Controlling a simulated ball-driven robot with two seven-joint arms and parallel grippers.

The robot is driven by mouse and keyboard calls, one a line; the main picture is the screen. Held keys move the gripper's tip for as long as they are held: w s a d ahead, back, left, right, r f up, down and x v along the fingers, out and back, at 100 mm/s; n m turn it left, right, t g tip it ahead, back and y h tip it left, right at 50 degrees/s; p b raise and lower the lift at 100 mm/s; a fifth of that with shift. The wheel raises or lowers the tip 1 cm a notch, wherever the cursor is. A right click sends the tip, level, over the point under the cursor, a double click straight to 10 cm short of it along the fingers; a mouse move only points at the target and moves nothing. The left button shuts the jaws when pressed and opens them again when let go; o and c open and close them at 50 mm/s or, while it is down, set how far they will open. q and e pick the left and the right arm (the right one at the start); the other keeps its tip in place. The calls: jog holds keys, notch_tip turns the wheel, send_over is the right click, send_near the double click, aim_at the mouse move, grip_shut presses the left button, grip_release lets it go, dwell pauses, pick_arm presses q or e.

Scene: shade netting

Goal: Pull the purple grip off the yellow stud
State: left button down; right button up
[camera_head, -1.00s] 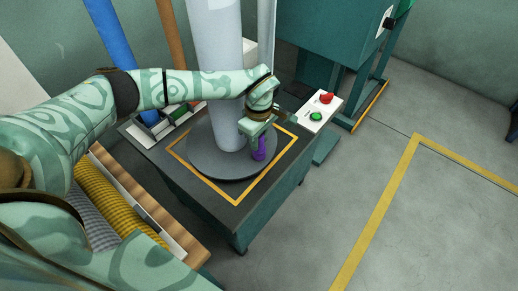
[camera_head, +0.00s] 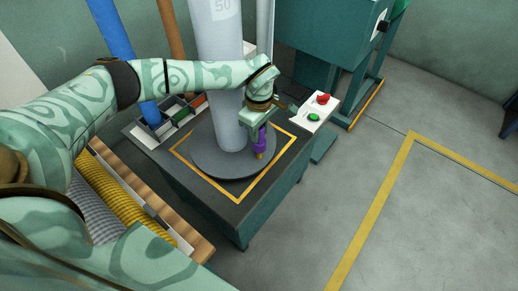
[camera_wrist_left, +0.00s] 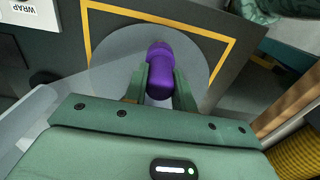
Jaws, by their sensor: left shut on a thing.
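The purple grip (camera_head: 261,139) is upright between the fingers of my left gripper (camera_head: 262,127), which is shut on it. In the left wrist view the grip (camera_wrist_left: 160,72) sits between the two green fingers. A small bit of the yellow stud (camera_head: 259,155) shows right below the grip, near the edge of the round grey disc (camera_head: 215,168). I cannot tell whether the grip still touches the stud. The stud is hidden in the left wrist view. My right gripper is not in view.
A thick pale column (camera_head: 222,70) rises from the disc, close beside my left wrist. A white box with red and green buttons (camera_head: 319,111) stands right of the table. Small bins (camera_head: 175,120) are at the back left. Open floor lies at the right.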

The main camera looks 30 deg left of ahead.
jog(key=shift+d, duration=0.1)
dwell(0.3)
